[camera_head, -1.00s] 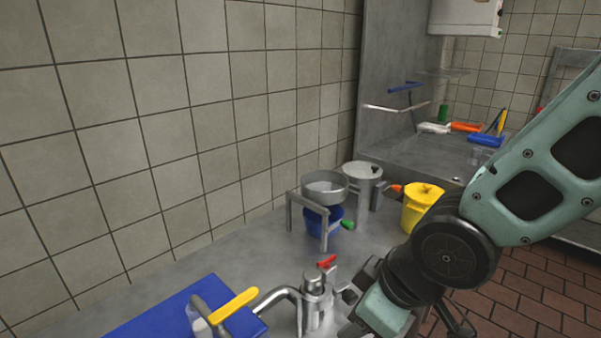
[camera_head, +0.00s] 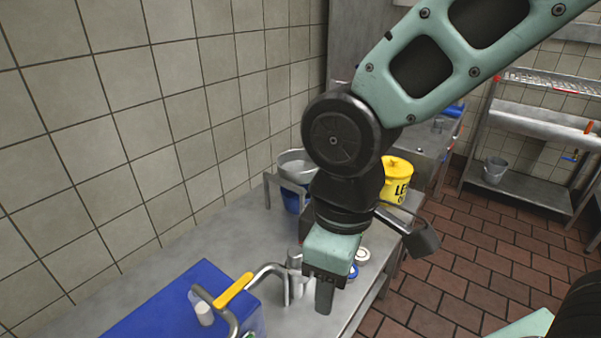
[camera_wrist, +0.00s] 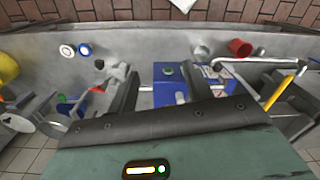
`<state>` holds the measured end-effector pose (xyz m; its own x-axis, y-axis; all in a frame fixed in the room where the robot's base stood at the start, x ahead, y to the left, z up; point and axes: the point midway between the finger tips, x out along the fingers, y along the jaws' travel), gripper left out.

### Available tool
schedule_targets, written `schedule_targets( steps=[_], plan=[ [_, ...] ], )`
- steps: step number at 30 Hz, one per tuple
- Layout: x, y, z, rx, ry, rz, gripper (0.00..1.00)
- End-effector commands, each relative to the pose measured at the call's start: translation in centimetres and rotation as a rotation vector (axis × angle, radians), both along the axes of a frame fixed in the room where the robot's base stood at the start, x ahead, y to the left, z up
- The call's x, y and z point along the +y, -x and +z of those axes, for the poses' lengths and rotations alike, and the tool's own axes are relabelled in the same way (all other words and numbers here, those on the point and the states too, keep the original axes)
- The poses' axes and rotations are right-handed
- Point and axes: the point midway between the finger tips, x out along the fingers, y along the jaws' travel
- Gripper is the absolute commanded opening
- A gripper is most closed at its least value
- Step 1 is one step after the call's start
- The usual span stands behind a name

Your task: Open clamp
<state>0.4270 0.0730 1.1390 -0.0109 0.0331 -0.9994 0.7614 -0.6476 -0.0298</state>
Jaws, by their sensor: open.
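My gripper (camera_wrist: 165,82) is open; its two dark fingers show apart in the wrist view, with nothing seen held between them. In the head view my gripper (camera_head: 325,300) points down over the steel table, close beside a metal cylinder (camera_head: 294,260) at the end of a bent pipe (camera_head: 268,272). My wrist hides part of that fitting. In the wrist view a small red handle (camera_wrist: 98,89) shows left of the fingers, near grey metal parts. I cannot tell for certain which part is the clamp, nor whether it is open. Contact with the fitting cannot be seen.
A blue block (camera_head: 175,305) and yellow-handled lever (camera_head: 235,290) stand at the near end. A metal bowl on a stand (camera_head: 298,165) and a yellow bucket (camera_head: 397,180) are farther back. A white ring (camera_head: 362,256) and a blue ring (camera_head: 353,271) lie near my gripper. A tiled wall borders the table.

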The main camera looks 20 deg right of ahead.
Motion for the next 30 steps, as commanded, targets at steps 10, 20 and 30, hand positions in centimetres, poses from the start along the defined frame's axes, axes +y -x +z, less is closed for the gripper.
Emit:
schedule_targets(
  steps=[10, 20, 30],
  plan=[
    [0.8, -6.7, -0.1, 0.002, 0.015, 0.293, 0.50],
    [0.5, -12.9, -0.6, 0.001, 0.020, 0.548, 0.50],
    [-1.0, -19.2, -1.5, -0.005, 0.019, 0.777, 0.50]
  ],
)
